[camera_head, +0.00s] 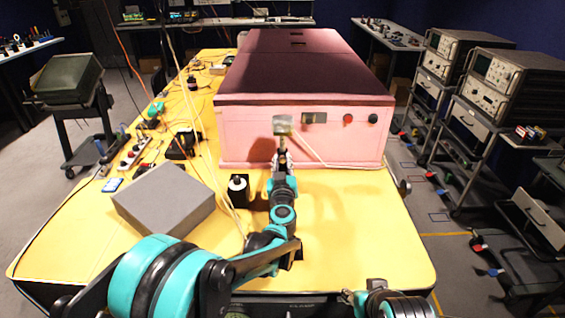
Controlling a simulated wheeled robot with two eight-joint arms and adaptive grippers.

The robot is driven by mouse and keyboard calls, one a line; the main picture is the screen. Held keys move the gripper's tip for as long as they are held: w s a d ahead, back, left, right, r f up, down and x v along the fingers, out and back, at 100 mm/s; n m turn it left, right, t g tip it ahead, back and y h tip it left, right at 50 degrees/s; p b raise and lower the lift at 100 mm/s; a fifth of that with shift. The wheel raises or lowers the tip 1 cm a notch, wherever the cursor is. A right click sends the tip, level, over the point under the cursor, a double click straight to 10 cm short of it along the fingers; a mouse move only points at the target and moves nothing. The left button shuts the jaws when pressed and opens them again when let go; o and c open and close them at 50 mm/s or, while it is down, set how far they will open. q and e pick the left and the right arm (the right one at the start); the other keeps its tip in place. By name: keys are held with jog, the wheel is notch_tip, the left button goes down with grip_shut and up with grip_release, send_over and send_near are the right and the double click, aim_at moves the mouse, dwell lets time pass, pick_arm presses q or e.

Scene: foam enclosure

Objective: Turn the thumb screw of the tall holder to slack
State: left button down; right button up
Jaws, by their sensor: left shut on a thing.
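The tall holder (283,125) shows a pale grey block-shaped head in front of the pink box's front face. Its lower part is hidden behind my left gripper and arm. My left gripper (281,151) reaches away from me over the yellow table and is shut just below that head, at what looks like the thumb screw. The screw itself is too small and covered to make out, so its turn cannot be told.
The pink foam box (350,145) stands behind the holder. A grey block (163,199) and a black block with a white knob (238,190) are left of my arm. Cables and small tools clutter the left side. The yellow table (360,225) is clear at right.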

pick_arm(q)
jog(key=n, duration=0.4)
jog(key=shift+n, duration=0.3)
jog(key=n, duration=0.5)
jog(key=shift+n, duration=0.3)
jog(key=n, duration=0.4)
jog(key=shift+n, duration=0.3)
jog(key=n, duration=0.4)
jog(key=shift+f+n, duration=0.1)
jog(key=shift+n, duration=0.3)
jog(key=c, duration=1.3)
grip_release()
